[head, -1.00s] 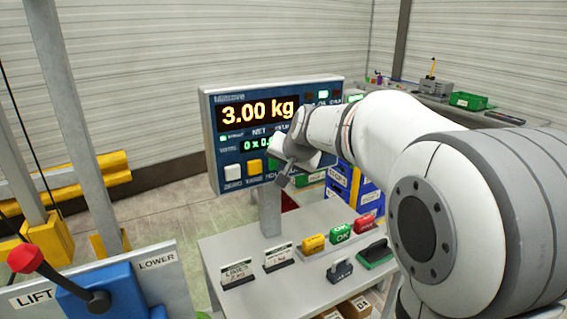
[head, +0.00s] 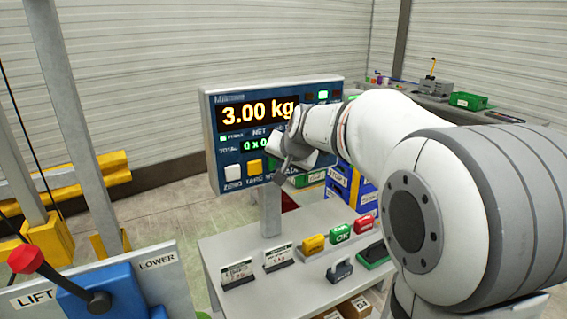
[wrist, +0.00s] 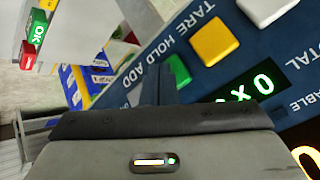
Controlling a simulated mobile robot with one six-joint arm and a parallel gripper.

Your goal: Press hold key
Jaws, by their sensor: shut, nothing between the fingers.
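The weighing panel (head: 212,160) stands upright, its amber display (head: 258,111) reading 3.00 kg. Below are a white ZERO key (head: 233,173) and a yellow TARE key (head: 254,167). In the wrist view the yellow key (wrist: 213,40) is clear, and a green key (wrist: 179,71) under the HOLD label shows partly beside my gripper (wrist: 153,76). In the head view my gripper (head: 281,178) is shut and empty in front of the lower right of the panel and hides that key. I cannot tell whether the fingertips touch the panel.
A grey table (head: 225,248) below holds label stands, yellow, green and red blocks (head: 340,233), and dark-handled items. Blue bins (head: 340,185) stand behind. A lift control with a red-knobbed lever (head: 26,258) is at the lower left.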

